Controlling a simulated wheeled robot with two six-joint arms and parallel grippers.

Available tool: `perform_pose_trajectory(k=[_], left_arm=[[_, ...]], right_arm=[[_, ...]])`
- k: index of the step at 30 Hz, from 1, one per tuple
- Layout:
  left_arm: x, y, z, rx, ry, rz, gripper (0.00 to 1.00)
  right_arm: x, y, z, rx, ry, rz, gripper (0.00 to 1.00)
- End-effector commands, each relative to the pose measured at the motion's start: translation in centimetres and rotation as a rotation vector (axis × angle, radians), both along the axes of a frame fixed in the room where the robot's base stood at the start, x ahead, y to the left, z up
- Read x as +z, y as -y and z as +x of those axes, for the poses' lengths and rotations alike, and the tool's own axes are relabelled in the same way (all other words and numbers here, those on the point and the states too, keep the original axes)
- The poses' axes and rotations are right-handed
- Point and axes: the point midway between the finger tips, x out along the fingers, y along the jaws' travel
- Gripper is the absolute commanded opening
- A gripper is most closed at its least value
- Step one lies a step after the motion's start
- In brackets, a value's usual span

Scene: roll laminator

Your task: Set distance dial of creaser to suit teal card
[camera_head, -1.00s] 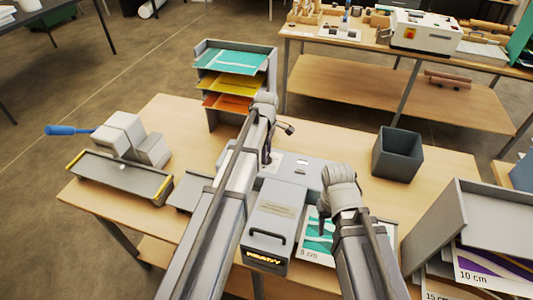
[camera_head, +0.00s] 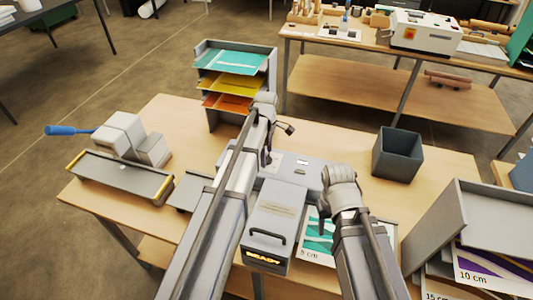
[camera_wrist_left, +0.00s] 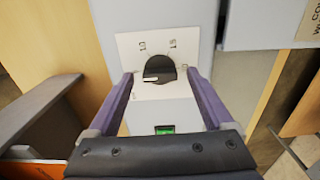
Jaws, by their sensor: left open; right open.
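The creaser (camera_head: 275,215) is a grey machine on the wooden table, with a lit READY sign on its front. A teal card (camera_head: 318,235) with a 5 cm label lies right of the creaser's front. My right gripper (camera_head: 323,210) is open above that card, its fingers partly hidden.
A rack (camera_head: 237,85) holds teal, yellow and orange sheets at the back. A grey bin (camera_head: 397,153) stands at the right. A grey machine with a blue handle (camera_head: 70,130) stands at the left. A green light (camera_wrist_left: 164,130) glows below the dial.

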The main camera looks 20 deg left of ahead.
Motion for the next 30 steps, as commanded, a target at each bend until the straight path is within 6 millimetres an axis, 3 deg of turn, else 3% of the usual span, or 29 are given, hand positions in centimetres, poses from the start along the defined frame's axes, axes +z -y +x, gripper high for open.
perform_pose_trajectory(k=[19,30], left_arm=[[7.1,0.0,0.0,0.0,0.0,0.0,0.85],[7.6,0.0,0.0,0.001,0.0,0.0,0.85]], right_arm=[[7.1,0.0,-0.1,-0.001,-0.002,0.0,0.5],[7.6,0.0,-0.1,0.001,-0.003,0.0,0.5]])
